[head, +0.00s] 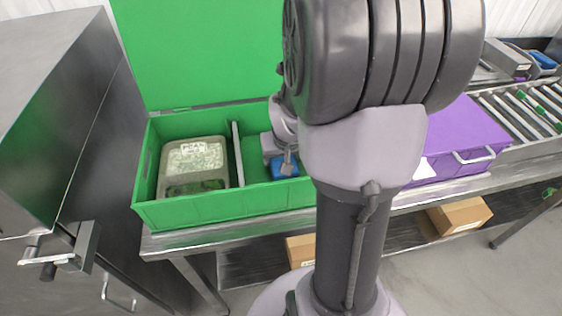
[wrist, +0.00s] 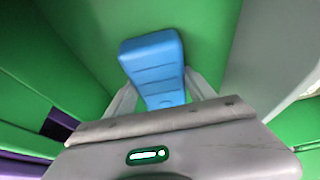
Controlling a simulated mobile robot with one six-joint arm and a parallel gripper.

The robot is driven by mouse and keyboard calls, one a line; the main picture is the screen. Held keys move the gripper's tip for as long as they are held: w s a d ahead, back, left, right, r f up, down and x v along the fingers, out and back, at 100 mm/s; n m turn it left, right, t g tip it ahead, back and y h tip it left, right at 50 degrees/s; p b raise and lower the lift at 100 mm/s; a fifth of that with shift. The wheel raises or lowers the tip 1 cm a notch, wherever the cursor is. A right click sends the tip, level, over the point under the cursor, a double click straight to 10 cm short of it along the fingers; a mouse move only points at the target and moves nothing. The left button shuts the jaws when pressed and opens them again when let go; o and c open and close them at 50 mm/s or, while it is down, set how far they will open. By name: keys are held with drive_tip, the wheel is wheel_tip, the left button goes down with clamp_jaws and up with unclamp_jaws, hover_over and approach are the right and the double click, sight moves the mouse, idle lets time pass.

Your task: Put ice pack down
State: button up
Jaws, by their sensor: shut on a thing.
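The blue ice pack (wrist: 155,68) is between the two fingers of my gripper (wrist: 163,98) in the wrist view. My gripper is shut on it. In the head view the ice pack (head: 285,166) shows low inside the open green box (head: 225,207), in the section right of the grey divider (head: 237,153). My gripper (head: 284,160) is partly hidden there by my own arm. Whether the ice pack touches the box floor I cannot tell.
A tray with a clear lid and label (head: 193,166) lies in the box's left section. The green lid (head: 200,55) stands open behind. A purple box (head: 455,140) is to the right, beside a roller conveyor (head: 520,112). A steel cabinet (head: 75,120) stands left.

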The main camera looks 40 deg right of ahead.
drive_tip(key=shift+r, duration=0.1)
drive_tip(key=shift+f, duration=0.25)
drive_tip(key=o, duration=1.7)
drive_tip(key=shift+r, duration=0.1)
drive_tip(key=shift+o, duration=0.2)
drive_tip(key=shift+r, duration=0.1)
drive_tip(key=p+v, duration=0.5)
drive_tip(key=v, duration=0.6)
drive_tip(key=s+a+r+y, duration=0.1)
drive_tip(key=s+a+r, duration=0.2)
drive_tip(key=a, duration=0.5)
drive_tip(key=s+a+r+n+t+y, duration=0.1)
drive_tip(key=s+a+r+y, duration=0.1)
drive_tip(key=a, duration=0.6)
drive_tip(key=s+a+r+n+t+y, duration=0.1)
drive_tip(key=s+a+r, duration=0.2)
drive_tip(key=a, duration=0.6)
drive_tip(key=v, duration=0.2)
drive_tip(key=shift+a+r, duration=0.25)
drive_tip(key=shift+r, duration=0.15)
